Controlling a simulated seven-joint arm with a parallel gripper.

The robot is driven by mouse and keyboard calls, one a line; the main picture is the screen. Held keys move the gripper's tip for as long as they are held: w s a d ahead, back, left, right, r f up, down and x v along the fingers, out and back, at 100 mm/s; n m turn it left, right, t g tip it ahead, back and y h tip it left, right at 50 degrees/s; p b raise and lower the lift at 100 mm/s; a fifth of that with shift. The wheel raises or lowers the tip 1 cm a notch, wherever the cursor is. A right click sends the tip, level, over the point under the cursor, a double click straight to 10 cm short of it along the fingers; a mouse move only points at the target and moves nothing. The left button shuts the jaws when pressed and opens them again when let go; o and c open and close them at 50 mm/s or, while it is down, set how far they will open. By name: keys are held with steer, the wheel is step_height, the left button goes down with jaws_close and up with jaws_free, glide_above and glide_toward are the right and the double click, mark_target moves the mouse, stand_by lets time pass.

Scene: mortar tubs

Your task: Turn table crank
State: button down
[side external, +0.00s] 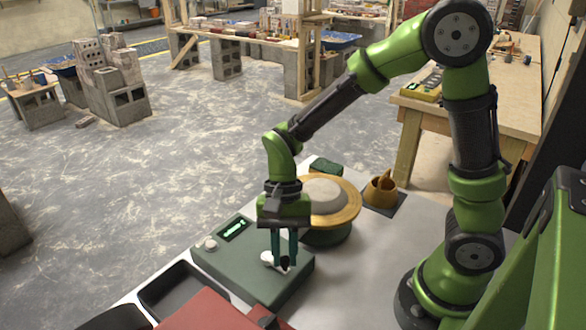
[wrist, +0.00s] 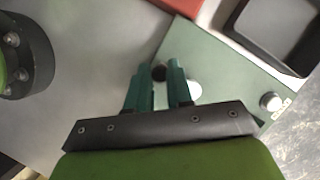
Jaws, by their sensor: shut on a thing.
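A dark green box (side external: 240,268) stands at the front of the grey table. Its crank has a white hub (side external: 267,257) on the box top and a black knob (wrist: 158,72). My gripper (side external: 284,262) points straight down over the box, with its teal fingers shut around the black knob. In the wrist view the fingers (wrist: 158,78) stand on both sides of the knob, and the white hub (wrist: 194,90) shows just right of them. The crank arm between is mostly hidden. Behind the box is a round turntable with a gold rim (side external: 347,207) and a pale disc on it.
The box has a lit green display (side external: 234,229) and a white side knob (side external: 210,243). A black tray (side external: 183,290) and a red block (side external: 208,312) lie in front of it. A golden cup (side external: 380,190) stands behind right. Bare table lies right of the box.

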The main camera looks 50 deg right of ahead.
steer(key=c, duration=1)
jaws_free()
steer(key=shift+c, duration=0.2)
steer(key=v, duration=1.7)
steer(key=shift+d+f, duration=0.1)
steer(key=s+d+n+t+h, duration=0.1)
steer(key=s+d+n+t, duration=0.3)
steer(key=s+n+t, duration=0.2)
steer(key=s+t, duration=0.2)
steer(key=t, duration=0.2)
steer(key=shift+s+r, duration=0.2)
